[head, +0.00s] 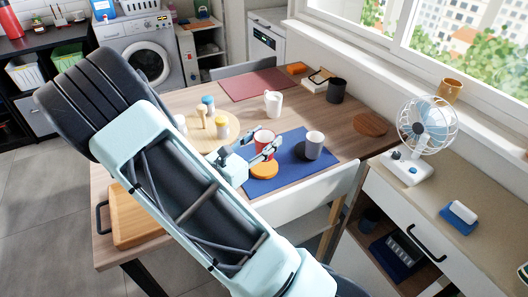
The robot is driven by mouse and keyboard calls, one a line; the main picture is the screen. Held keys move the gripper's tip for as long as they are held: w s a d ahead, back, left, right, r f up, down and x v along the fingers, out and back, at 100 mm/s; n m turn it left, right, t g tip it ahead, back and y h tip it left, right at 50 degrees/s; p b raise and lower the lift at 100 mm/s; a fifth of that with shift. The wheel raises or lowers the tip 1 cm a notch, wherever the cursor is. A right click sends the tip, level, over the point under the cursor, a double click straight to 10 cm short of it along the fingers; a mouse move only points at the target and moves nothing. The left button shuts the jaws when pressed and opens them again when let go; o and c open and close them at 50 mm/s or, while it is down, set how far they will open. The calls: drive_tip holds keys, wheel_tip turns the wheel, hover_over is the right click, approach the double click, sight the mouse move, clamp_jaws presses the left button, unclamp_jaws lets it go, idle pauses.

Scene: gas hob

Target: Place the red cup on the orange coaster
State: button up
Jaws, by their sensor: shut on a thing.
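The red cup (263,140) is upright at the end of my arm, over the left part of a blue placemat (291,171). My gripper (262,152) is shut on the red cup, its fingers at the cup's side. The orange coaster (264,170) lies on the blue placemat, just below the cup in the picture. I cannot tell the height of the cup above the mat. My arm hides part of the table to the left of the cup.
A round board (208,132) with several jars is to the left. A white mug (273,104) stands behind. A white chair (318,200) is at the table's near edge.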

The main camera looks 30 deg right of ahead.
sight(267, 140)
drive_tip(key=shift+w+d+f, duration=0.25)
drive_tip(key=shift+w+f, duration=0.2)
drive_tip(key=shift+f, duration=0.2)
drive_tip(key=shift+w+d+f, duration=0.25)
drive_tip(key=shift+w+f, duration=0.2)
drive_tip(key=shift+f, duration=0.15)
drive_tip(key=shift+f+b, duration=0.55)
drive_tip(key=shift+f, duration=0.95)
drive_tip(key=shift+f, duration=0.2)
drive_tip(key=o, duration=1.4)
drive_tip(key=shift+r, duration=0.1)
drive_tip(key=shift+r, duration=0.15)
drive_tip(key=v, duration=1.2)
drive_tip(key=shift+p, duration=0.3)
